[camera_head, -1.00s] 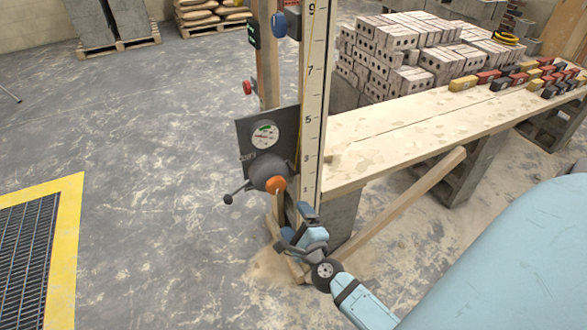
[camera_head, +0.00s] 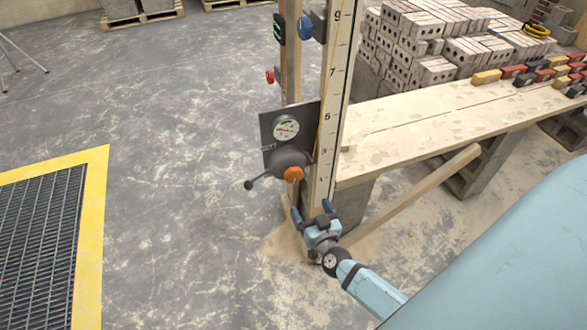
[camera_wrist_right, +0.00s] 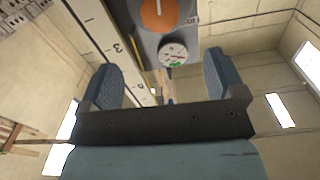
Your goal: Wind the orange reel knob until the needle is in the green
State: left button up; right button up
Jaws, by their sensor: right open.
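The orange reel knob (camera_head: 293,174) sits on a grey reel on a dark plate fixed to the numbered post; it also shows at the top of the right wrist view (camera_wrist_right: 158,14). The round white gauge (camera_head: 285,127) is above it, with a green band on its dial; in the wrist view the gauge (camera_wrist_right: 172,53) appears inverted. The needle is too small to read surely. My right gripper (camera_head: 311,209) is open and empty just below the knob, fingers up, apart from it. In the wrist view the knob lies beyond my gripper's (camera_wrist_right: 160,62) fingertips. My left gripper is out of view.
A crank with a dark ball (camera_head: 248,185) sticks out left of the reel. The numbered post (camera_head: 328,110) stands right beside the knob. A plank bench (camera_head: 430,125) and a slanted brace (camera_head: 420,190) are to the right. The floor at left is clear up to a yellow-edged grate (camera_head: 95,215).

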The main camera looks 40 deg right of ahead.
aim_at(295, 178)
jog(key=shift+n, duration=0.4)
jog(key=x, duration=1.4)
jog(key=shift+b, duration=0.35)
jog(key=shift+s, duration=0.1)
jog(key=c, duration=0.9)
